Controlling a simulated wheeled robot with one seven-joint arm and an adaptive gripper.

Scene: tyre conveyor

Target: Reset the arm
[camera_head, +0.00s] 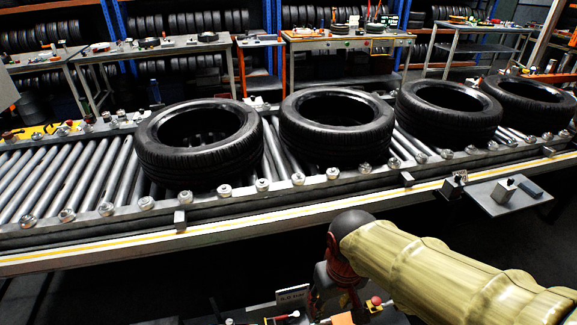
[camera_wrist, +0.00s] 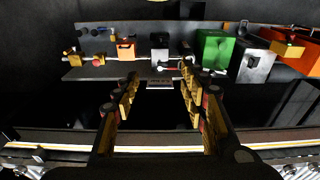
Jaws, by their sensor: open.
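My arm (camera_head: 440,265), in a tan sleeve, reaches in from the lower right of the head view, in front of the conveyor (camera_head: 95,240). Its far end bends down, and the fingers cannot be made out there. In the wrist view my gripper (camera_wrist: 159,84) has its two fingers spread apart with nothing between them. The fingers point toward a grey tray (camera_wrist: 88,72) of small items, and I cannot tell the distance to it.
Several black tyres lie flat on the rollers, one (camera_head: 198,145) left of centre. A small grey shelf (camera_head: 508,200) juts from the conveyor's near side. The tray holds a green box (camera_wrist: 213,48) and an orange block (camera_wrist: 125,50). Workbenches (camera_head: 350,40) stand behind.

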